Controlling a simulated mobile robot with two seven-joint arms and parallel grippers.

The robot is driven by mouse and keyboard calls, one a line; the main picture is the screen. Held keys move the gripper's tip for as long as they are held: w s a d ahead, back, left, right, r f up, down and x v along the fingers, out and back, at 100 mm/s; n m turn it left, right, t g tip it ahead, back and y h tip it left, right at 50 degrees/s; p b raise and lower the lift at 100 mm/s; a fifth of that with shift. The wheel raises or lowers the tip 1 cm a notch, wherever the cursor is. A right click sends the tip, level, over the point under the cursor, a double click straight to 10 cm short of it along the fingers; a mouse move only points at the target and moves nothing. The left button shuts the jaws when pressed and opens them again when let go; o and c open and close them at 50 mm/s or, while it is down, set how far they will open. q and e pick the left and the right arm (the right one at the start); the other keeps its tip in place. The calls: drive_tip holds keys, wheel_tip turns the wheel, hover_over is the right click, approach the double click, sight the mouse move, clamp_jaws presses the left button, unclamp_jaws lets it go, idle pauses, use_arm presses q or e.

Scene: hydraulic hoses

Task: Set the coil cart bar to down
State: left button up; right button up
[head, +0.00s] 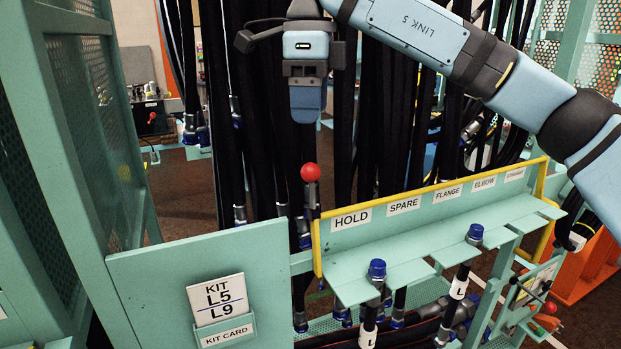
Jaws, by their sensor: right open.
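The teal cart has a yellow bar (435,192) along the back of its slotted shelf, and its ends bend down at the shelf's left and right. A red ball knob (311,172) stands upright on a short stem at the bar's left end. I cannot tell whether the knob's stem joins the bar. My right gripper (306,115) points down above the red knob, with a visible gap between them. It is open and seen edge-on, so one finger hides the other. It holds nothing that I can see. My left gripper is out of view.
The slotted shelf (400,262) carries blue-capped hose ends (376,270). Black hoses (385,120) hang close behind my right gripper. A teal panel with a kit card (216,299) stands at the front left. An orange base (590,265) is at right.

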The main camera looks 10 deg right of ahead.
sight(309, 182)
drive_tip(key=f+p, duration=0.1)
drive_tip(key=f, duration=0.5)
drive_tip(key=f+p, duration=0.1)
drive_tip(key=f, duration=0.5)
drive_tip(key=shift+s+a+f, duration=0.1)
drive_tip(key=shift+s+f, duration=0.1)
drive_tip(key=shift+f, duration=0.1)
clamp_jaws()
